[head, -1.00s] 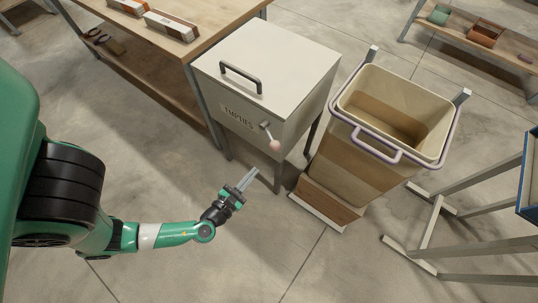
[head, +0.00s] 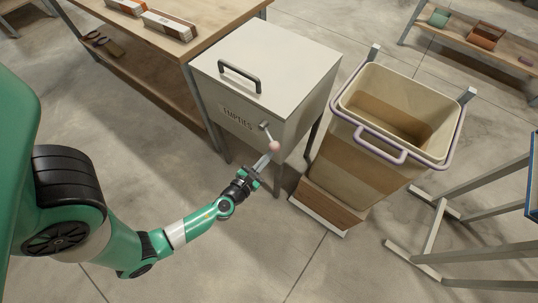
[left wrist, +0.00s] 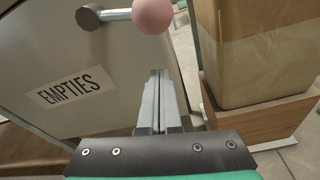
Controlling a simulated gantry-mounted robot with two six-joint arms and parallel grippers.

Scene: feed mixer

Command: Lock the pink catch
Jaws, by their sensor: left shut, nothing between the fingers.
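The pink catch (head: 274,146) is a pink ball on the end of a short metal lever on the front of a pale grey box marked EMPTIES (head: 265,70). In the left wrist view the pink ball (left wrist: 154,15) is at the top, with its lever running left to a round pivot on the box front. My left gripper (head: 264,162) is shut and empty, its fingertips just below the ball in the head view. In the left wrist view the fingers (left wrist: 160,85) point toward the ball; whether they touch it cannot be told. My right gripper is not in view.
A beige bin with a lilac handle rim (head: 385,155) stands right of the box on a wooden base (head: 328,207). A wooden workbench (head: 110,45) is behind left. A metal frame (head: 440,225) stands at right. The floor in front of the box is clear.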

